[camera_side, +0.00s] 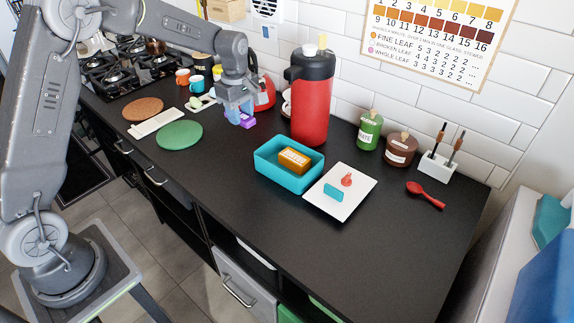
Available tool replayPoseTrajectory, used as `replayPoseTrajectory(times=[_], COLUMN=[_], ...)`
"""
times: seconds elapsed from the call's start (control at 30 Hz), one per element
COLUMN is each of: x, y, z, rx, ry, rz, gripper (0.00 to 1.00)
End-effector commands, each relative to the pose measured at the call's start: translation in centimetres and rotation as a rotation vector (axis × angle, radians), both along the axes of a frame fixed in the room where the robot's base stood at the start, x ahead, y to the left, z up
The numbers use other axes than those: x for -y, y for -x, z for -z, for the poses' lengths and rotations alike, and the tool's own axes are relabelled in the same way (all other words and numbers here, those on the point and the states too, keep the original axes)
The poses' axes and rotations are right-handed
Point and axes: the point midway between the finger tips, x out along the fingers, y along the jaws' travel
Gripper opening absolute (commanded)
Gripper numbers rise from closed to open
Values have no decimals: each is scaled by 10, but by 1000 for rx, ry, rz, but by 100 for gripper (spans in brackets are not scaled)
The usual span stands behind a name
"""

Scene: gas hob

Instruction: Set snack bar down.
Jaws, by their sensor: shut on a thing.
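My gripper (240,112) hangs over the black counter, left of the red flask. It is shut on a small purple item, which I take to be the snack bar (248,122). The gripper's fingers partly hide the bar. The bar appears to be held above the counter, but the exact gap below it cannot be told.
A red flask (312,105) and a red kettle (266,94) stand nearby. A teal bin (275,175) holds an orange-brown packet (294,159). A white tray (330,208) carries small items. Green (180,134) and brown (143,109) round mats lie left. The counter's front right is clear.

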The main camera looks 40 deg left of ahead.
Motion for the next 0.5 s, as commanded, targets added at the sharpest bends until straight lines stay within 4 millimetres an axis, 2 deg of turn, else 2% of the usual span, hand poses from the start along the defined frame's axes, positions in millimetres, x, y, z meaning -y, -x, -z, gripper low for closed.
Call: replayPoseTrajectory(times=[0.3, 0.5], x=[60, 91], y=[-27, -43], z=[40, 61], rx=[-3, -1], ry=[0, 0], rz=[6, 3], gripper=[12, 12])
